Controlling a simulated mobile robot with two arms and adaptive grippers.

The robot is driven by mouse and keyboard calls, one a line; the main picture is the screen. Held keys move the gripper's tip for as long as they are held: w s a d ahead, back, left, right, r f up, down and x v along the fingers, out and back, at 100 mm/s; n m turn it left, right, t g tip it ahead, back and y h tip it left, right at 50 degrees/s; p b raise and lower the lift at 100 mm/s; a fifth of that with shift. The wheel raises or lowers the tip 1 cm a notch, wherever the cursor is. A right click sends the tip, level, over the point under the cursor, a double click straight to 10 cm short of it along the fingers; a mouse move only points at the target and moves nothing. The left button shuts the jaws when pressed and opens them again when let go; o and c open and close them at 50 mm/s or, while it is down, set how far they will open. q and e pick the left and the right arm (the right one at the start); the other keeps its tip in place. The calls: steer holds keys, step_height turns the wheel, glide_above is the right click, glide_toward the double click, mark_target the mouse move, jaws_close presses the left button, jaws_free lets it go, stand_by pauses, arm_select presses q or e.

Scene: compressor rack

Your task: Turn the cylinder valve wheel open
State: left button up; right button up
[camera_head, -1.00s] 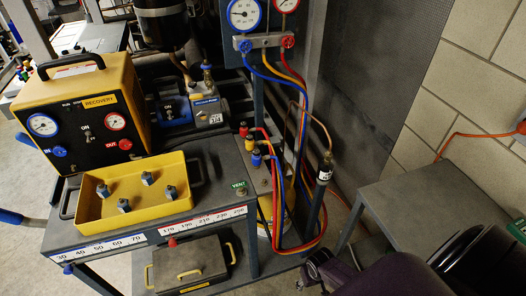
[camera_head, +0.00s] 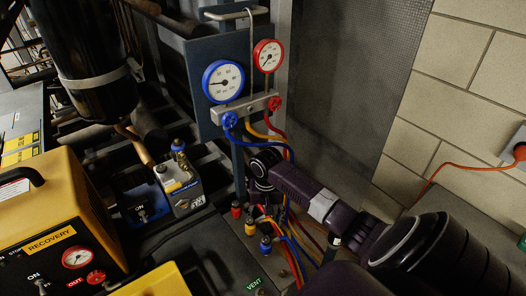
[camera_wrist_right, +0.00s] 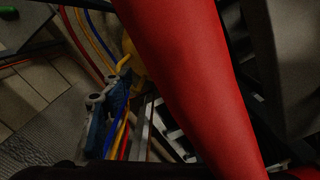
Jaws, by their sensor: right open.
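I cannot clearly make out the cylinder valve wheel in either view now. My right arm reaches in from the right in the head view, and my right gripper (camera_head: 260,194) points down just below the manifold, beside the hoses. It is open, and its fingertips are hard to see against the dark background. In the right wrist view a large red shape (camera_wrist_right: 190,75) crosses close to the lens and hides much. Behind it are a small yellow surface (camera_wrist_right: 131,62) and a blue and grey fitting (camera_wrist_right: 104,122), both only partly visible. My left gripper is not in view.
The manifold (camera_head: 250,108) has blue and red gauges and knobs; its blue, yellow and red hoses hang near my right arm. The yellow recovery unit (camera_head: 40,215) stands at left. A block wall (camera_head: 460,90) with an orange cable (camera_head: 450,166) is at right.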

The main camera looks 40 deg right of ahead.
mark_target(265, 233)
step_height(265, 233, down, 8)
steer(key=shift+f+b, duration=0.1)
steer(key=shift+b, duration=0.3)
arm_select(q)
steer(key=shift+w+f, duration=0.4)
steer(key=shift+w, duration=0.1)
arm_select(e)
steer(key=shift+f, duration=0.65)
steer(key=shift+c, duration=0.3)
steer(key=c, duration=1.1)
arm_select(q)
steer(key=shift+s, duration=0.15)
